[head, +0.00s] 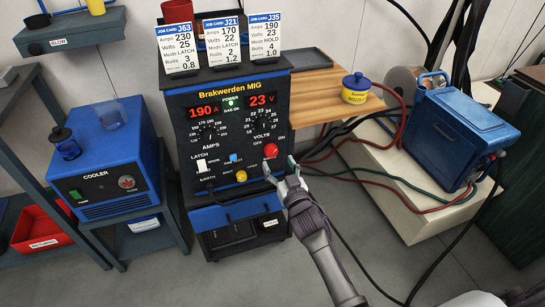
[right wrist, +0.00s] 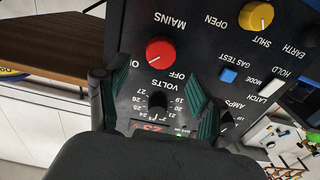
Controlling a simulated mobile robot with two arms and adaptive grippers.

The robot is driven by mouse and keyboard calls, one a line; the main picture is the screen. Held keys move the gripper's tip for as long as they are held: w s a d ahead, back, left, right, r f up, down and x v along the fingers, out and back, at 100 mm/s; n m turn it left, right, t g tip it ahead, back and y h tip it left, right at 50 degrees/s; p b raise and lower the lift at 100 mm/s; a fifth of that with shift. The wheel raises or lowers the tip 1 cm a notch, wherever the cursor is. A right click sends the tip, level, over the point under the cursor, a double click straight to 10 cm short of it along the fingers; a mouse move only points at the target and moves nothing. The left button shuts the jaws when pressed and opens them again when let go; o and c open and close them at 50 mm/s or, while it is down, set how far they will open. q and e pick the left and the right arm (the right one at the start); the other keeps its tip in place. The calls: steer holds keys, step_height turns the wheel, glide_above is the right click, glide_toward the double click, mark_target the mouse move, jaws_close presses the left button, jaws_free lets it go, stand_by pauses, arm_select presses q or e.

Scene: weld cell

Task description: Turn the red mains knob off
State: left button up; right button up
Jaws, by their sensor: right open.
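The red mains knob (head: 270,150) is on the lower right of the front panel of the Brakwerden MIG welder (head: 237,183), between the OFF and ON labels. The welder's red displays (head: 207,110) and green power light are lit. My right gripper (head: 283,170) is open and empty, just below and right of the knob in the head view. In the right wrist view its fingers (right wrist: 145,80) are apart, with the knob beyond their tips. My left gripper is out of view.
A volts dial (head: 263,123), a yellow gas knob (head: 241,175), a blue gas test switch (head: 236,158) and a white latch switch (head: 202,165) share the panel. A wooden shelf (head: 325,95) juts out right of the welder. Cables hang below it.

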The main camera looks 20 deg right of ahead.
mark_target(272, 152)
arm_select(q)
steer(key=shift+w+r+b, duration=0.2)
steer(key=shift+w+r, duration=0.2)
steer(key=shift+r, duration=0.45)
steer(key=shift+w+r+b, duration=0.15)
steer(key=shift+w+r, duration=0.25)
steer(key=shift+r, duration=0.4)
arm_select(e)
steer(key=shift+w+a, duration=0.1)
steer(key=shift+w, duration=2.45)
steer(key=c, duration=1.1)
